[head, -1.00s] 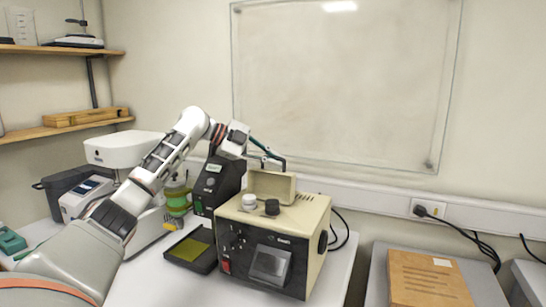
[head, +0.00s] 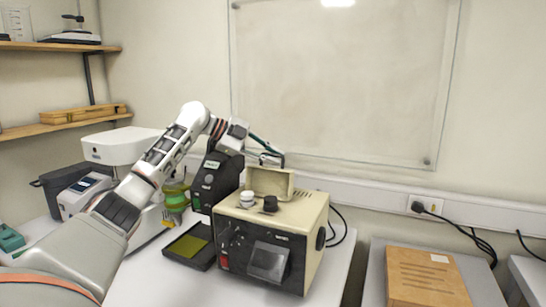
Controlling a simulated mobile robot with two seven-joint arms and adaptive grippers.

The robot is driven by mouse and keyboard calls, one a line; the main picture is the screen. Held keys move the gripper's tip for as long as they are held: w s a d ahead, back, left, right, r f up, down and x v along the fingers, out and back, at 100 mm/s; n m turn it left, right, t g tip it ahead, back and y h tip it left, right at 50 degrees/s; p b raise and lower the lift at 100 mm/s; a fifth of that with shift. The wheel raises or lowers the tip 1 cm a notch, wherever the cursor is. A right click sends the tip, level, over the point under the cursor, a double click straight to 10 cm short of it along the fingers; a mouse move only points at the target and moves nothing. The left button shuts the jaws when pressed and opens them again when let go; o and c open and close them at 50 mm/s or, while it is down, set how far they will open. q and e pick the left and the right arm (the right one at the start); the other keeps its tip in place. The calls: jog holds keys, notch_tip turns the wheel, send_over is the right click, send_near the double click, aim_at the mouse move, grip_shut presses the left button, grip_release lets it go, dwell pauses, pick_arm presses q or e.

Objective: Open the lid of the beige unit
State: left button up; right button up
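The beige unit (head: 314,232) stands on the white table, with a dark front panel. Its small beige lid (head: 270,183) stands up, roughly upright, at the back of its top. A white knob (head: 247,198) and a black knob (head: 270,204) sit on the top in front of the lid. My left arm reaches in from the left, and my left gripper (head: 270,158) is at the lid's upper edge, just above or behind it. I cannot tell whether it touches the lid or how far its fingers are apart. My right gripper is out of view.
A black device (head: 212,182) stands behind and left of the unit. A dark tray (head: 180,258) with a yellow-green inside lies at its left. A white instrument (head: 120,147) is farther left. A wooden board (head: 425,280) lies on a separate table at right.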

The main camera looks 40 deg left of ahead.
pick_arm(q)
jog(key=v, duration=1.2)
jog(key=shift+d, duration=0.1)
